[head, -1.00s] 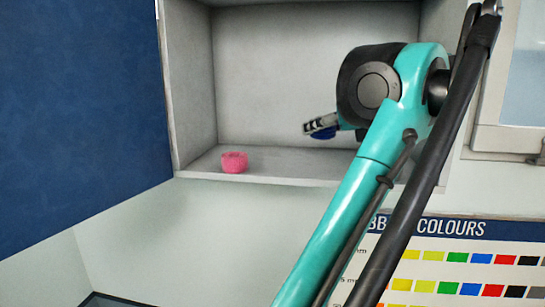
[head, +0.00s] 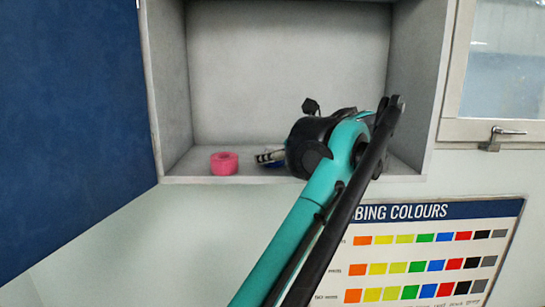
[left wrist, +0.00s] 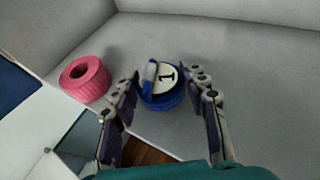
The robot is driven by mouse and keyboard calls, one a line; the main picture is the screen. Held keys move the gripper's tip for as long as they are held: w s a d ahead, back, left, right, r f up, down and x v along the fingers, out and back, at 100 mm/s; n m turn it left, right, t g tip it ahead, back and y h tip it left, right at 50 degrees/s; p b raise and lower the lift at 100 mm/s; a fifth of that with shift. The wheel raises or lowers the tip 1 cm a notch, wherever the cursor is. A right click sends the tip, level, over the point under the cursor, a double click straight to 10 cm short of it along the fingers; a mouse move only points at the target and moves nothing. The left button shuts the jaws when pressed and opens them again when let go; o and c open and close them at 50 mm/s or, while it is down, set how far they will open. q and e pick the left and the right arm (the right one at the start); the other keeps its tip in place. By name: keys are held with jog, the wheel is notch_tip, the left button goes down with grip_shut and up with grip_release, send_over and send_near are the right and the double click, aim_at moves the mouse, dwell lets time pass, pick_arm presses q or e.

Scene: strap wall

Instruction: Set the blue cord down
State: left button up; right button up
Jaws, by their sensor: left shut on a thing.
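The blue cord (left wrist: 163,101) is a round coil with a white disc marked 1 on top. In the left wrist view it sits between the two fingers of my left gripper (left wrist: 162,82), which is shut on it. In the head view my left gripper (head: 268,156) is low inside the open cabinet, just above its floor, with only a bit of the blue cord (head: 276,164) showing below the fingers. I cannot tell whether the cord touches the floor. My right gripper is not in view.
A pink roll (head: 224,163) stands on the cabinet floor (head: 195,178) to the left of my gripper, a short gap away. A blue panel (head: 70,120) stands left of the cabinet. A colour chart (head: 430,250) hangs below on the right.

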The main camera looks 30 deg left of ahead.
pick_arm(q)
jog(key=o, duration=1)
jog(key=shift+w+d+f, duration=0.1)
jog(key=shift+w+d, duration=0.25)
jog(key=shift+w, duration=0.05)
jog(key=shift+o, duration=1.3)
jog(key=shift+w+d, duration=0.15)
jog(key=shift+d, duration=0.3)
jog(key=shift+s, duration=0.4)
jog(key=shift+s+a+r, duration=0.2)
jog(key=shift+s+a, duration=0.05)
jog(key=shift+a, duration=0.1)
jog(key=shift+s+d+r, duration=0.1)
jog(key=shift+d, duration=0.25)
jog(key=v, duration=0.1)
jog(key=b+v, duration=0.1)
jog(key=v, duration=0.1)
jog(key=shift+w+d, duration=0.25)
jog(key=shift+d, duration=0.25)
jog(key=b+v, duration=0.1)
jog(key=v, duration=0.6)
jog(key=shift+s+r, duration=0.2)
jog(key=shift+s, duration=0.1)
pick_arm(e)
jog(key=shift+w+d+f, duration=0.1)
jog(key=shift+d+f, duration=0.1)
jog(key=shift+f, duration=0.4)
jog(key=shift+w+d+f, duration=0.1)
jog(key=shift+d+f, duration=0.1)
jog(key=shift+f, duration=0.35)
